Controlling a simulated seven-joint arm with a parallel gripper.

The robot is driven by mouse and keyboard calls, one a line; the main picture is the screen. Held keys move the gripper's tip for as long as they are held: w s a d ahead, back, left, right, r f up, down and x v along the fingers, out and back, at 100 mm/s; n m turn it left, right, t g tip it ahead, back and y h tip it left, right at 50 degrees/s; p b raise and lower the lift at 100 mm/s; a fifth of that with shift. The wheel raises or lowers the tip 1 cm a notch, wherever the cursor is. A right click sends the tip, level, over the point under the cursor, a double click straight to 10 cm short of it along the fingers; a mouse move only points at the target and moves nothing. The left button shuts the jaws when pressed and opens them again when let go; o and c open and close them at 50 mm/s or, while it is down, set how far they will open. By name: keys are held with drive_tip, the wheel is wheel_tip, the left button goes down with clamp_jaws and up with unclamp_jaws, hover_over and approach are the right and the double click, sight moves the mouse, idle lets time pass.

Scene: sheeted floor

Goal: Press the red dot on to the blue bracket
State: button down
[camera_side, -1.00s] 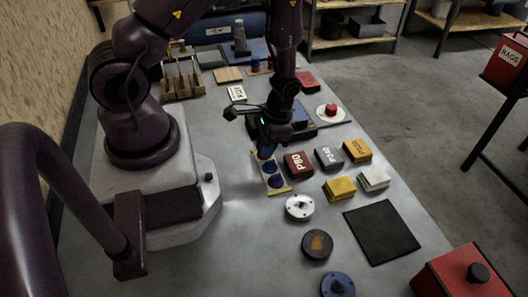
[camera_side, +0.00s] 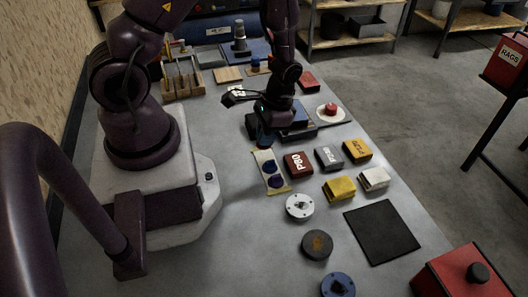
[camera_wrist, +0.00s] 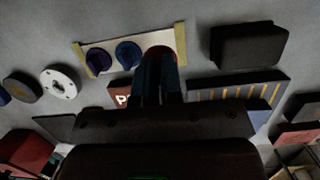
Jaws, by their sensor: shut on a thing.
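My gripper (camera_side: 264,143) is shut at the far end of a pale strip (camera_side: 260,157) with yellow ends. In the wrist view, a red round edge, the red dot (camera_wrist: 160,50), shows at the fingertips (camera_wrist: 158,62), which partly hide it. My fingers are closed on it, over the strip's end; I cannot tell whether it is clear of the strip.
White (camera_side: 299,207) and brown-grey (camera_side: 317,244) round pieces lie in front. A red P80 box (camera_side: 298,165) and other labelled boxes stand right of the strip. A black mat (camera_side: 381,233) lies bare. A white disc with a red knob (camera_side: 331,111) is farther back.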

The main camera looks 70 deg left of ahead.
drive_tip(key=shift+r, duration=0.4)
drive_tip(key=shift+s+v, duration=0.25)
drive_tip(key=shift+v, duration=0.75)
drive_tip(key=shift+s+v, duration=0.25)
drive_tip(key=shift+v, duration=0.75)
drive_tip(key=shift+r, duration=0.1)
drive_tip(key=shift+s+a, duration=0.1)
drive_tip(key=shift+a, duration=0.05)
drive_tip(key=shift+m+t, duration=0.3)
drive_tip(key=shift+t, duration=0.1)
drive_tip(key=w+a+r, duration=0.1)
drive_tip(key=w+a, duration=0.2)
drive_tip(key=w+a+r, duration=0.1)
drive_tip(key=w+a, duration=0.2)
drive_tip(key=w, duration=0.1)
drive_tip(key=w+a+r, duration=0.1)
drive_tip(key=w+a, duration=0.2)
drive_tip(key=w, duration=0.1)
drive_tip(key=shift+w, duration=0.15)
drive_tip(key=shift+r, duration=0.15)
